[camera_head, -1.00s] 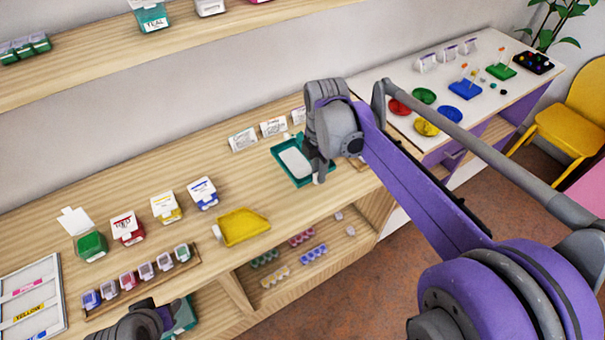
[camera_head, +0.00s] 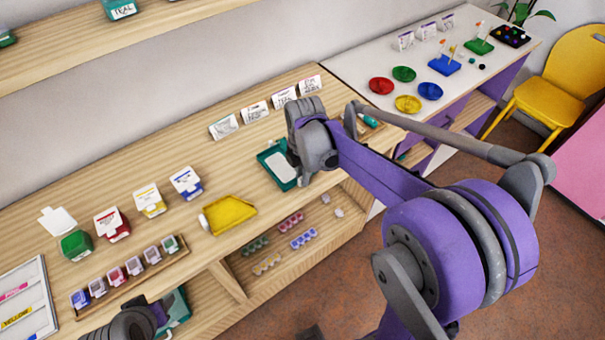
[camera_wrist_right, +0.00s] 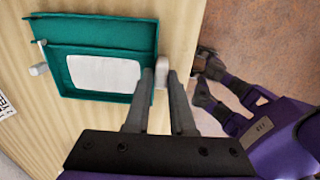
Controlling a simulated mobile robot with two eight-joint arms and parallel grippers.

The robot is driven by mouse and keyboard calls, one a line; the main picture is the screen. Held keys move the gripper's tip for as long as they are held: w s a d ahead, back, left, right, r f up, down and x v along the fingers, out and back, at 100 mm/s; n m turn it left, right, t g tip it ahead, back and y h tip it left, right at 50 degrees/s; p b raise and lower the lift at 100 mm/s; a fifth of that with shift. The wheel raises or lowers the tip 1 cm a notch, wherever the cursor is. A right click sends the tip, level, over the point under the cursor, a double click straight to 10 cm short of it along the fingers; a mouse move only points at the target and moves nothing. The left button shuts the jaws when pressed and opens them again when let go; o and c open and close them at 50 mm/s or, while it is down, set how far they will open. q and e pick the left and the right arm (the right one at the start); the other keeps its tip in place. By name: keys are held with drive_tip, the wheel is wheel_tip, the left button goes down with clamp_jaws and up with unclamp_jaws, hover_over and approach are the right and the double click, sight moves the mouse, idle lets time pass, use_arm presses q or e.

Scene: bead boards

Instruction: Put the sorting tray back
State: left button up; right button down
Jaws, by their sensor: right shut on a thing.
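The teal sorting tray (camera_head: 264,160) with a white panel inside lies at the front of the wooden counter in the head view. It also shows in the right wrist view (camera_wrist_right: 95,30), flat on the wood. My right gripper (camera_wrist_right: 161,78) is shut on the tray's pale handle (camera_wrist_right: 160,112) at its near edge.
A yellow scoop-shaped tray (camera_head: 230,214) lies left of the teal tray. White label cards (camera_head: 223,127) stand behind it. Labelled boxes (camera_head: 111,223) and a rack of small pots (camera_head: 134,272) are further left. A white table (camera_head: 370,60) with coloured dishes adjoins at right.

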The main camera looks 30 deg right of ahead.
drive_tip(key=c, duration=0.8)
unclamp_jaws()
drive_tip(key=shift+o, duration=0.2)
drive_tip(key=shift+r, duration=0.35)
wheel_tip(320, 180, up, 10)
drive_tip(key=r+p, duration=0.1)
drive_tip(key=s+a+f+m+t, duration=0.2)
drive_tip(key=s+a+f+m, duration=0.1)
drive_tip(key=s+m, duration=0.4)
drive_tip(key=s+a+f+m+t, duration=0.3)
drive_tip(key=s+f+m, duration=0.2)
drive_tip(key=s+m, duration=0.3)
drive_tip(key=m, duration=0.4)
drive_tip(key=shift+a+f+m, duration=0.15)
drive_tip(key=shift+a+m, duration=0.15)
drive_tip(key=shift+a, duration=0.05)
